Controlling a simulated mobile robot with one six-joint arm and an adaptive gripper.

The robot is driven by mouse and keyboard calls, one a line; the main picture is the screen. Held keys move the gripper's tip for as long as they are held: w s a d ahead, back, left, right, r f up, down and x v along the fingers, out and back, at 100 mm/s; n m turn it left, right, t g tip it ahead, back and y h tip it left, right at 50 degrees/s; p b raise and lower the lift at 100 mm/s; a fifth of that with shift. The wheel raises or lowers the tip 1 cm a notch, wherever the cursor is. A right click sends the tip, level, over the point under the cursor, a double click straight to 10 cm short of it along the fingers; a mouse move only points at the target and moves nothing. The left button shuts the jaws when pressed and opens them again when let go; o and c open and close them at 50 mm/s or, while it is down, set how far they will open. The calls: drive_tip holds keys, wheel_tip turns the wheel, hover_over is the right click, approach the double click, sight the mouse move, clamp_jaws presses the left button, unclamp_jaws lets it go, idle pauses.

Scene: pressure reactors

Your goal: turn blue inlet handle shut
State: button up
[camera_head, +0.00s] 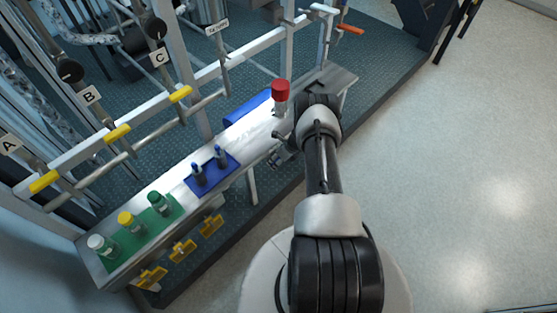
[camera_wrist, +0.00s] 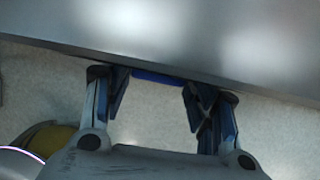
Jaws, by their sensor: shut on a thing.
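The blue handle (camera_wrist: 158,77) shows in the wrist view as a narrow blue bar just under the edge of the metal bench. It spans the gap between the two fingertips of my gripper (camera_wrist: 156,88), which is shut on it. Most of the handle is hidden by the bench edge, so I cannot tell its angle clearly. In the head view my gripper (camera_head: 277,157) is at the front edge of the bench (camera_head: 262,131), partly covered by my arm. The handle cannot be made out there.
Several yellow handles (camera_head: 182,250) hang below the bench front to the left. Capped bottles stand on a green mat (camera_head: 125,252), two dark bottles on a blue mat (camera_head: 230,168), and a red-capped bottle (camera_head: 280,93) close beside my arm. The floor (camera_head: 470,170) to the right is clear.

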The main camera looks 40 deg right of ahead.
drive_tip(key=shift+w+d+y, duration=0.2)
drive_tip(key=shift+d+y, duration=0.15)
drive_tip(key=shift+y, duration=0.75)
drive_tip(key=shift+m+y, duration=0.3)
drive_tip(key=shift+s, duration=0.1)
drive_tip(key=o, duration=1.1)
drive_tip(key=shift+s, duration=0.1)
drive_tip(key=shift+c, duration=0.2)
drive_tip(key=v, duration=1.2)
drive_tip(key=shift+d, duration=0.15)
drive_tip(key=shift+c, duration=0.4)
